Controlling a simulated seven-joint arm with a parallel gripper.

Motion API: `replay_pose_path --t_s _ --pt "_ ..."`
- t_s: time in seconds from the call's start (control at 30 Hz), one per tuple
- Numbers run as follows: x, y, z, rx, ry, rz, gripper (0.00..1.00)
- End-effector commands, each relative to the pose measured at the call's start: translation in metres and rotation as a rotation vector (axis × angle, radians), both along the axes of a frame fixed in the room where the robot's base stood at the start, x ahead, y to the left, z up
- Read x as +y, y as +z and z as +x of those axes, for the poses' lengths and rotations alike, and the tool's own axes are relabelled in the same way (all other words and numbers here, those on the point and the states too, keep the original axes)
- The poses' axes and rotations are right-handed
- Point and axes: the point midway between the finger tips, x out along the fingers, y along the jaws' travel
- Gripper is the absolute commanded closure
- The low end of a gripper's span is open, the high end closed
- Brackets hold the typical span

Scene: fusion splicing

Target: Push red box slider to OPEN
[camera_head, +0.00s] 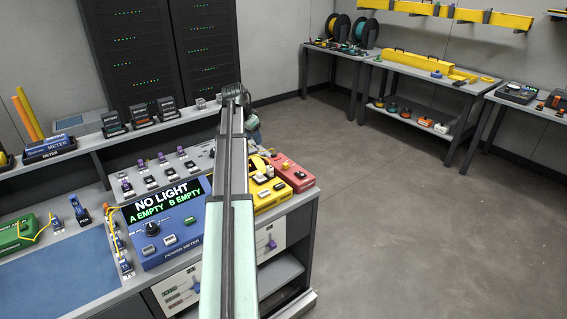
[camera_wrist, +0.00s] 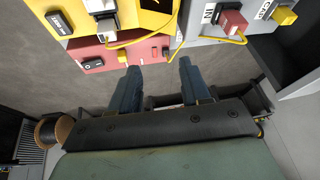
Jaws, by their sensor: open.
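The red box (camera_head: 290,172) sits at the right end of the bench, beside the yellow box, with small dark and light parts on its top. I cannot read the label or tell the slider's position. My gripper (camera_wrist: 159,65) is open and empty. Its two dark blue fingers lie just below the red box's edge in the wrist view, and contact is not clear. In the head view my arm hides most of the gripper.
The yellow box (camera_wrist: 140,20) with a yellow cable adjoins the red box. A grey panel (camera_wrist: 225,40) with a red connector is at right. The blue power meter (camera_head: 160,222) reads NO LIGHT. Open floor (camera_head: 420,220) lies right of the bench.

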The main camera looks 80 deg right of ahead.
Motion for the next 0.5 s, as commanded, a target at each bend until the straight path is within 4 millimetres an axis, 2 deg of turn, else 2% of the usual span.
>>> replay_pose_path --t_s 0.03,0.1,0.2,0.37,0.5 --pt "0.002 0.001 -0.023 0.019 -0.044 0.019 0.53" --pt "0.005 0.001 -0.046 0.040 -0.092 0.043 0.53" --pt "0.009 0.002 -0.067 0.060 -0.137 0.067 0.53" --pt "0.011 -0.002 -0.078 0.071 -0.160 0.079 0.53" --pt "0.007 -0.016 -0.082 0.071 -0.159 0.081 0.53"
